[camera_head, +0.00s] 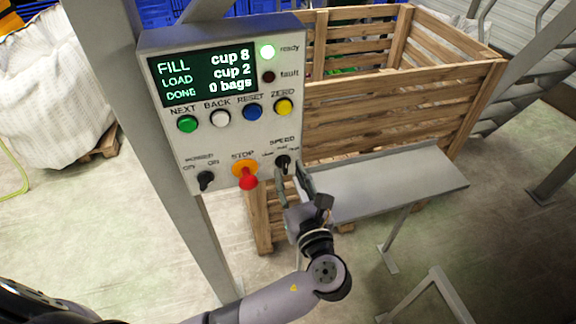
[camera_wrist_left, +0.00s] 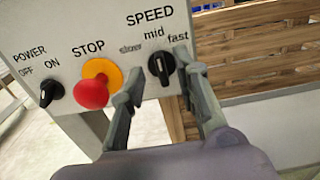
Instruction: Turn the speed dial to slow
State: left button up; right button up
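The speed dial (camera_head: 283,164) is a black knob at the lower right of the grey control panel (camera_head: 223,185). In the left wrist view the dial (camera_wrist_left: 160,68) has a white line pointing up, roughly toward "mid", between the "slow" and "fast" labels. My left gripper (camera_head: 290,171) is at the panel's lower right corner, in front of the dial. In the left wrist view its open fingers (camera_wrist_left: 158,67) stand on either side of the dial, with visible gaps; whether a tip touches the panel I cannot tell. My right gripper is out of view.
A red stop button (camera_head: 248,181) on an orange base and a black power knob (camera_head: 206,180) sit left of the dial. Coloured buttons and a screen (camera_head: 203,78) are above. A wooden crate (camera_head: 370,125) and grey shelf (camera_head: 390,183) stand to the right.

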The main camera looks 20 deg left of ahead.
aim_at(284, 165)
pick_arm(q)
jog(key=shift+x, duration=1.2)
jog(key=shift+c, duration=0.5)
grip_shut()
